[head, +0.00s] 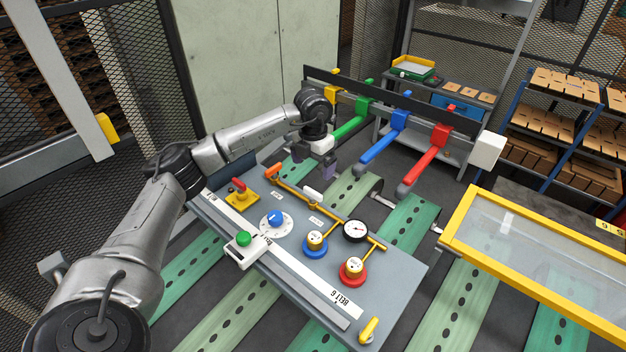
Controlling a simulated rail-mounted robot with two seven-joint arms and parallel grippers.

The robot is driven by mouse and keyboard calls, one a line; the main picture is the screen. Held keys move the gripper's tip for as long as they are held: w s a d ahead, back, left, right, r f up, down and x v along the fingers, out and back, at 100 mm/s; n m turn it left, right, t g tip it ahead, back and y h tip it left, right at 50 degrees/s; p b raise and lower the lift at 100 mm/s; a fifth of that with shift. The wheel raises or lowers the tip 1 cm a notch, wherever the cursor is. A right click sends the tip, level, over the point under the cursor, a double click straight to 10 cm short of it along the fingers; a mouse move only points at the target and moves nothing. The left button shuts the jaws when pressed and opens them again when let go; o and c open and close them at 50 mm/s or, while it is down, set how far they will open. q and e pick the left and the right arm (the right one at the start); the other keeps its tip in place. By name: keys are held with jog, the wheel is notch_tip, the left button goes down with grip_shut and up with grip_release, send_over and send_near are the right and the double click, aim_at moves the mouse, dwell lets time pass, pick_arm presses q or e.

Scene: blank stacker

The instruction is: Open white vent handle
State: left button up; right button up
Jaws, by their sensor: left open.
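A white handle (313,195) sits on the yellow pipe (296,188) near the far edge of the grey control panel (220,210). It lies along the pipe's side, and its exact angle is hard to tell. An orange handle (272,172) is at the pipe's far left end. My left gripper (315,164) is open and empty. It hangs above and beyond the white handle, apart from it, with dark fingers pointing down. My right gripper is not in view.
The panel also bears a gauge (356,231), a blue valve (315,243), a red valve (353,270), a blue dial (276,219) and a green button (244,239). Green, blue and red levers (382,144) stand behind. A yellow-framed glass guard (540,260) is at right.

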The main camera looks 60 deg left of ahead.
pick_arm(q)
jog(key=shift+r, duration=1.9)
